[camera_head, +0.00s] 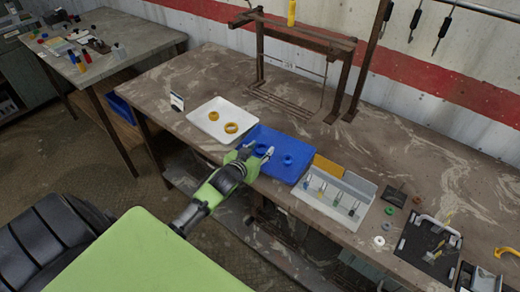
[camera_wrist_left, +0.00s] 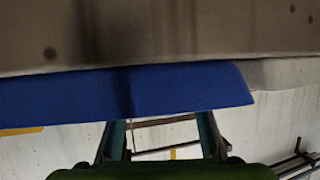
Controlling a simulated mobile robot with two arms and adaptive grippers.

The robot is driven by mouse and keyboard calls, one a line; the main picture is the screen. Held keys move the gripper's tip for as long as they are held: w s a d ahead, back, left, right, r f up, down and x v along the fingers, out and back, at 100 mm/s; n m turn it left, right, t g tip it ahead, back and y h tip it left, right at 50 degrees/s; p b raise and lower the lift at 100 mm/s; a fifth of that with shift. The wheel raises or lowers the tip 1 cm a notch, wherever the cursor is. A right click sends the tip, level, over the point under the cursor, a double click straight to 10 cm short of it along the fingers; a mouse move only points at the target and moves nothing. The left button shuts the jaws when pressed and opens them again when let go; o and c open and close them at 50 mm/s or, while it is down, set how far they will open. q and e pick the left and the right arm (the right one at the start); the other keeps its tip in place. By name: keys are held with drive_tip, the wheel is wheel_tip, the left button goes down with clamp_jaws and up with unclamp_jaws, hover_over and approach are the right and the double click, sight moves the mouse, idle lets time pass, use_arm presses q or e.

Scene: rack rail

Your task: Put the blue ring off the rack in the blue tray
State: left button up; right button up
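The blue tray (camera_head: 292,142) lies on the workbench in the head view. Two blue rings are in it, one at its left (camera_head: 260,149) and one nearer its middle (camera_head: 287,160). My left gripper (camera_head: 259,152) is at the tray's front left, its fingers apart; in the head view the left ring appears between the fingertips. The left wrist view shows the open fingers (camera_wrist_left: 162,140) with nothing between them, and the tray's blue side (camera_wrist_left: 130,92). No ring shows there. The metal rack (camera_head: 306,32) stands behind the trays; I see no blue ring on it. My right gripper is not in view.
A yellow piece (camera_head: 291,12) is at the rack's top.

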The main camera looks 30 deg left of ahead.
use_arm(q)
drive_tip(key=shift+o, duration=0.8)
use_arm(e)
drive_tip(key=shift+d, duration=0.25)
use_arm(q)
drive_tip(key=shift+r, duration=0.15)
drive_tip(key=shift+s, duration=0.25)
drive_tip(key=v, duration=1.1)
drive_tip(key=shift+s+r+b, duration=0.2)
drive_tip(key=shift+r+b, duration=0.05)
drive_tip(key=shift+b, duration=0.15)
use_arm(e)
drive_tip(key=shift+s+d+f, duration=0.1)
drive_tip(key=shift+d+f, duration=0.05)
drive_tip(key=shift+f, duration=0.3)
